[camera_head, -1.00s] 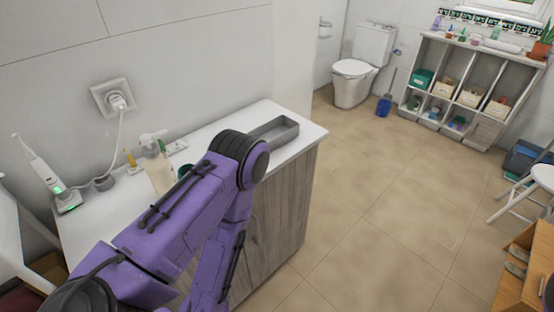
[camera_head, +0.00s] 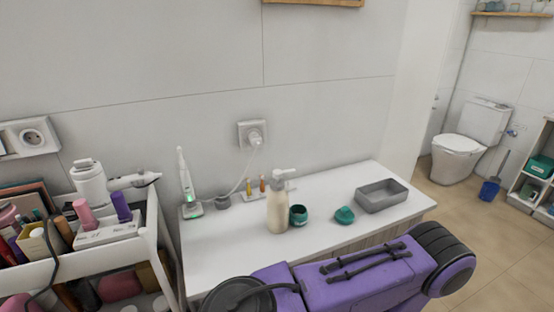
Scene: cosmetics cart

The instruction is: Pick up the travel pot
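A small open teal pot (camera_head: 298,215) stands on the white counter, close to the right side of the cream pump bottle (camera_head: 278,207). A second small teal piece (camera_head: 344,215) lies a little to its right; it may be a lid, but I cannot tell. No label shows which of these is the travel pot. Neither of my grippers is in view. Only a purple link of my arm crosses the bottom, in front of the counter.
A grey open tray (camera_head: 381,195) sits at the counter's right end. A charging toothbrush (camera_head: 187,185) stands at the left end. A crowded white cart (camera_head: 108,235) with a hair dryer (camera_head: 92,187) is at the left. The counter's front left is clear.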

